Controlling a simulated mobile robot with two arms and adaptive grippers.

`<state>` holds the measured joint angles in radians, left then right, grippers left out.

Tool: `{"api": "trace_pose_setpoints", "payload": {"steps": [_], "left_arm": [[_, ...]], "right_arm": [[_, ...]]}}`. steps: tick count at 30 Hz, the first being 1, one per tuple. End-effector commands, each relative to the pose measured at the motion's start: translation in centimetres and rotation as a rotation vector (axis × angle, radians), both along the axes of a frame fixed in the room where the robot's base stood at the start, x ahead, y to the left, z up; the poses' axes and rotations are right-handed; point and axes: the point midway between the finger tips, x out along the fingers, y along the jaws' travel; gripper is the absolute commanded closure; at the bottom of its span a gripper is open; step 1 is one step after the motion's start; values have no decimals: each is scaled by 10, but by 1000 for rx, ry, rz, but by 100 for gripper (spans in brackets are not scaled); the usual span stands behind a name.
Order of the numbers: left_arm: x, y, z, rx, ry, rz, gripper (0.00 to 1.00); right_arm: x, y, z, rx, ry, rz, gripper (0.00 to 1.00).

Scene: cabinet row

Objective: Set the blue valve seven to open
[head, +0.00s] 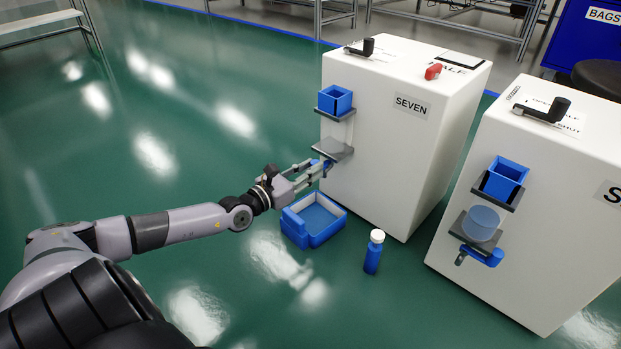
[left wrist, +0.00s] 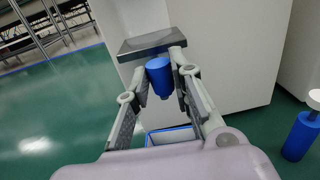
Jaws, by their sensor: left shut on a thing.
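The cabinet labelled SEVEN (head: 385,140) stands in the middle of the head view. Its blue valve (head: 327,162) sits low on the front face, under a small grey shelf (head: 333,149), and is partly hidden by my fingers. My left gripper (head: 318,170) reaches it from the left and is shut on it. In the left wrist view the blue valve (left wrist: 158,76) shows as a blue knob between the two fingers, just below the grey shelf (left wrist: 150,42). Its handle position cannot be told. My right gripper is not in view.
A blue tray (head: 318,236) lies on the green floor below the valve, with a blue bottle (head: 373,252) with a white cap beside it. A second white cabinet (head: 550,215) with its own blue valve (head: 483,257) stands at the right. The floor at left is clear.

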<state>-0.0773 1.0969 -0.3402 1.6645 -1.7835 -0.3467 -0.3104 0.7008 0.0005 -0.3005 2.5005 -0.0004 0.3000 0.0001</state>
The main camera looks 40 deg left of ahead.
Motion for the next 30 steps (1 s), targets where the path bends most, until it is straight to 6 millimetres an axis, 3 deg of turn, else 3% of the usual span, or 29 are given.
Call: {"api": "trace_pose_setpoints", "payload": {"steps": [14,15,23,30], "left_arm": [[1,2,2,-1,-4,-6,100],[1,3,2,-1,-4,-6,77],[1,2,1,0,-2,-7,60],[0,1,1,0,-1,-8,59]], "right_arm": [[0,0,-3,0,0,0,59],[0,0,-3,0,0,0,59],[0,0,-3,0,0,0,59],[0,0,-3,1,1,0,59]]}}
